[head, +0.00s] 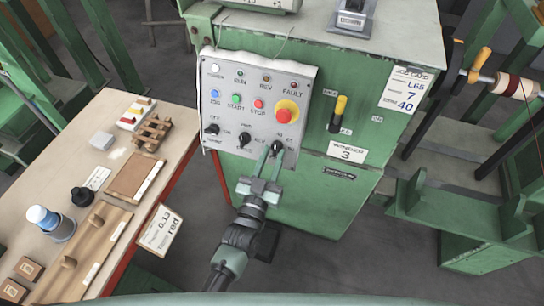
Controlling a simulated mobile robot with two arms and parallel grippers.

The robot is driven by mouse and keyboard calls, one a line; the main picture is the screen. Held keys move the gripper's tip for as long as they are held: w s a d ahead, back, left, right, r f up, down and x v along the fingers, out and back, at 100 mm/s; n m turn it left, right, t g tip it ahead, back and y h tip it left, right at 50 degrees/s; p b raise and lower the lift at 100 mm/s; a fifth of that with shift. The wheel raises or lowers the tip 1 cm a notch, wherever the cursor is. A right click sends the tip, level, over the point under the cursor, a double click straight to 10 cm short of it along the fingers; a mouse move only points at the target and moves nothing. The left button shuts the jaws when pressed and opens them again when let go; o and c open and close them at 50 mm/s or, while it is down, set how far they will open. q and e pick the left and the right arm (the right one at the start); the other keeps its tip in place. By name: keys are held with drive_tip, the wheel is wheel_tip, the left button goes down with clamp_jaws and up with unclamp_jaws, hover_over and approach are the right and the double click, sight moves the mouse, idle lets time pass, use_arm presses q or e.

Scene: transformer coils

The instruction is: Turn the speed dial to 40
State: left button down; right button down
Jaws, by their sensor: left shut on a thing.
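The speed dial (278,146) is the rightmost of the black knobs along the bottom of the grey control panel (228,95). A small "40" label shows just above it. My left gripper (272,151) reaches up from below and is shut on this dial. The fingertips partly hide the dial, so I cannot tell which mark its pointer is at. My right gripper is not in view.
Two other black knobs, the left one (211,129) and the middle one (244,140), sit beside the dial. A red emergency button (287,110) is above it. A yellow-handled lever (338,112) is to the right. A workbench (118,120) with wooden parts stands left.

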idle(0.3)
use_arm(q)
drive_tip(key=c, duration=1.5)
unclamp_jaws()
drive_tip(key=shift+s+a+f, duration=0.1)
drive_tip(key=shift+s, duration=0.25)
drive_tip(key=r+b+v, duration=0.1)
drive_tip(key=v, duration=0.6)
drive_tip(key=shift+f+b, duration=0.4)
drive_tip(key=shift+f, duration=0.1)
